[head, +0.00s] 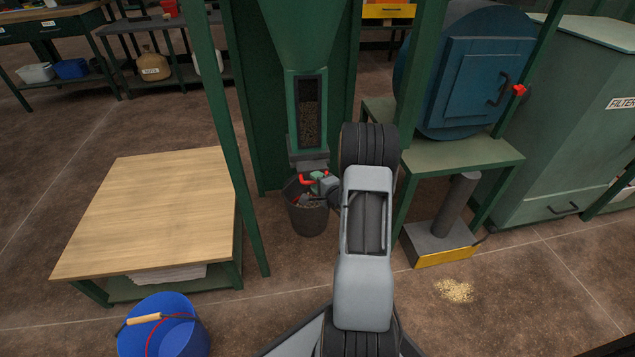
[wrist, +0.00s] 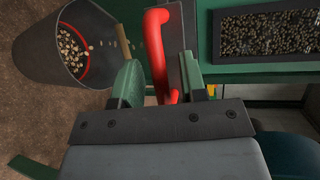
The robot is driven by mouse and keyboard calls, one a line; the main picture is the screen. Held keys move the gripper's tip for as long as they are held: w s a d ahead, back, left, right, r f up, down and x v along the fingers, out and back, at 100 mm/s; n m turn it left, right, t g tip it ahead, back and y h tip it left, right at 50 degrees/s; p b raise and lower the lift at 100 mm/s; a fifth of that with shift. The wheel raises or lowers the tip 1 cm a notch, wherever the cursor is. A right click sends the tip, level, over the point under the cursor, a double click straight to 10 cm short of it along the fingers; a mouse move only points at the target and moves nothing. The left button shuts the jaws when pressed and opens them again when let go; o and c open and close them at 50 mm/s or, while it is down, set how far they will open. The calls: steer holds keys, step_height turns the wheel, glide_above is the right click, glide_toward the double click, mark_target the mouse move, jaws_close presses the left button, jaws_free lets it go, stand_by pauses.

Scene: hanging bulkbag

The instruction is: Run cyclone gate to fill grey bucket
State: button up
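The grey bucket (head: 306,218) stands on the floor under the cyclone outlet. In the wrist view the bucket (wrist: 65,65) shows tilted by the camera angle, with pale chips inside and a few bits in the air near its mouth. The cyclone's window (head: 311,110) shows brown granules behind it. The red gate handle (wrist: 158,50) is at the outlet. My gripper (wrist: 162,80) is around this handle, one green finger on each side, with gaps still showing beside the bar. In the head view my gripper (head: 325,184) is just above the bucket's right rim.
A wood-topped table (head: 150,215) stands left of the cyclone, with a blue bucket (head: 165,335) in front. A green stand leg (head: 225,150) is close by. On the right are a blue round housing (head: 465,85), a grey pedestal (head: 440,235) and spilled chips (head: 455,291).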

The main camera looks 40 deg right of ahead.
steer(key=s+r+p, duration=0.2)
steer(key=s+p, duration=0.2)
steer(key=s, duration=0.9)
steer(key=shift+s+a+r+p, duration=0.25)
steer(key=shift+s+a+p, duration=0.05)
steer(key=shift+a+p, duration=0.05)
